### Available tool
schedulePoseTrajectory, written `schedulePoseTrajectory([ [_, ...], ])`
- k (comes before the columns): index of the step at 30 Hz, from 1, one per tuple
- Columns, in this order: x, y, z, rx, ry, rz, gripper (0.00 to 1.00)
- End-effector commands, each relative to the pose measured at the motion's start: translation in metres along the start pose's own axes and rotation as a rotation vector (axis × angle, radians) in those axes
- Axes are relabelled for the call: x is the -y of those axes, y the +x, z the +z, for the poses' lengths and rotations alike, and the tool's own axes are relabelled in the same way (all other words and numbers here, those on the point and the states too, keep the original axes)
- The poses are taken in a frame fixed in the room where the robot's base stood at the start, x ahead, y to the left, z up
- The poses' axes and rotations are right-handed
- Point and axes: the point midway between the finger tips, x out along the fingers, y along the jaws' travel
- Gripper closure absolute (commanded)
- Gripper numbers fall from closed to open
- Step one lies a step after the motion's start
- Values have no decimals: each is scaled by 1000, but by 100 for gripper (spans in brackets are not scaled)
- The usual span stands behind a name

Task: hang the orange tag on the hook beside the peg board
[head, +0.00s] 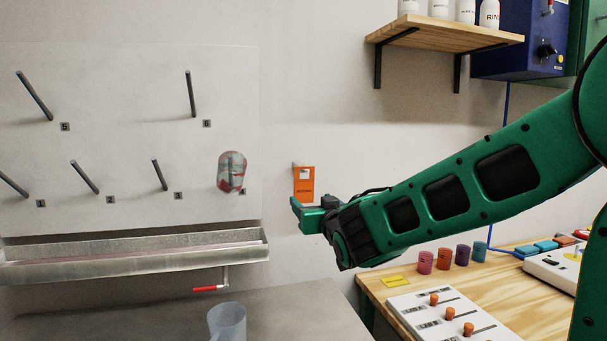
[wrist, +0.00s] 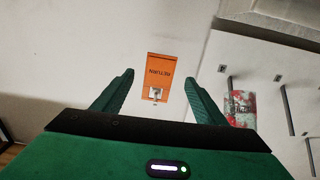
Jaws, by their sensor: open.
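The orange tag (head: 304,185) is against the wall just right of the white peg board (head: 130,130). A small pale hook (head: 297,166) shows at the tag's top edge. In the wrist view the orange tag (wrist: 161,72) appears upside down, with the word RETURN on it, and the hook (wrist: 155,94) pokes through its hole, so the tag hangs there. My gripper (head: 303,212) is just below and in front of the tag in the head view. In the wrist view my open gripper (wrist: 160,72) has its fingers apart on either side of the tag, with gaps to both.
A red and grey vessel (head: 231,172) is on a peg of the board. A metal trough (head: 130,253) runs below, with a clear beaker (head: 227,322) under its drain. A wooden shelf (head: 445,36) with bottles is upper right. A wooden bench (head: 375,285) holds coloured cups.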

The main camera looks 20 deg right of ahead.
Motion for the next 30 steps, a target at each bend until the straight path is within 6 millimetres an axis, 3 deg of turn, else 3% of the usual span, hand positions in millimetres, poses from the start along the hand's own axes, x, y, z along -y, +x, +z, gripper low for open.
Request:
schedulePoseTrajectory([
  [30,-1,66,0,1,-1,1,34],
])
